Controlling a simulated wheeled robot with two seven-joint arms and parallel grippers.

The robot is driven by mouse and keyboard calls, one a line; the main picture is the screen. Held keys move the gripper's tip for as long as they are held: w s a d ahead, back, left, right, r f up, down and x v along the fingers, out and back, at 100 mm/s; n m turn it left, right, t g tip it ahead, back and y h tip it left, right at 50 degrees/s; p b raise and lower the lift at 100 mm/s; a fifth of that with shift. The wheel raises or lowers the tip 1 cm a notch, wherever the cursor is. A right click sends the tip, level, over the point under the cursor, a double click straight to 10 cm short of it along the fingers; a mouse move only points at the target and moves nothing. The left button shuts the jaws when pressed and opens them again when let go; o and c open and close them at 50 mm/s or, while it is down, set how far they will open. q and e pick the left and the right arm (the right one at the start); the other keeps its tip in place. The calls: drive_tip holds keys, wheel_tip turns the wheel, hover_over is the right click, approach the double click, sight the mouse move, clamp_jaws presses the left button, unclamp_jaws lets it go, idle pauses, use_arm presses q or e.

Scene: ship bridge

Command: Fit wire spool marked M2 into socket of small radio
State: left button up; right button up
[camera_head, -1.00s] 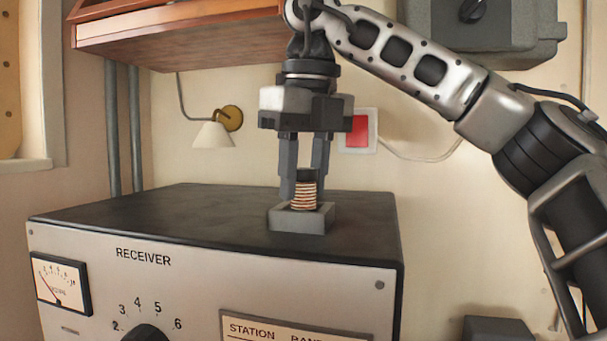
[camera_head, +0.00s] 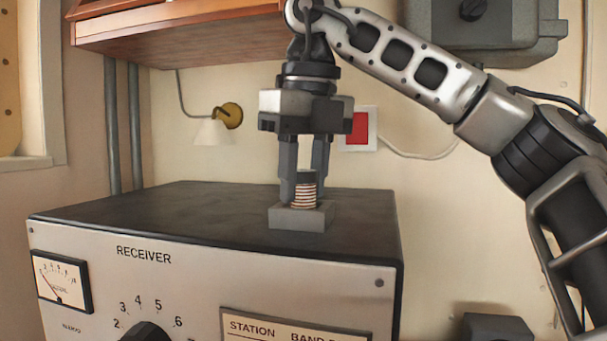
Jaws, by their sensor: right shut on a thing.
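The wire spool (camera_head: 305,194), copper-wound with a dark top, stands upright at the grey block-shaped socket (camera_head: 300,217) on top of the radio (camera_head: 190,275). Its lower end is hidden by the socket's rim, so I cannot tell how deep it sits. No M2 mark can be read. The radio is labelled RECEIVER and has a dark top and a pale front. My right gripper (camera_head: 305,185) points straight down, its fingers shut on the spool's upper part. My left gripper is not in view.
A wooden cabinet (camera_head: 180,37) hangs at the upper left and a grey box (camera_head: 490,28) at the upper right. A wall lamp (camera_head: 214,130) and a red switch (camera_head: 357,128) are behind. The radio's top left of the socket is clear.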

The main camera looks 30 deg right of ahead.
idle(0.3)
drive_tip(key=o, duration=1.1)
drive_tip(key=shift+c, duration=0.2)
drive_tip(key=shift+s+r, duration=0.15)
drive_tip(key=shift+r, duration=1.1)
drive_tip(key=shift+s+r, duration=0.2)
drive_tip(key=shift+r, duration=1.05)
drive_tip(key=shift+s+r, duration=0.15)
drive_tip(key=shift+r, duration=1.1)
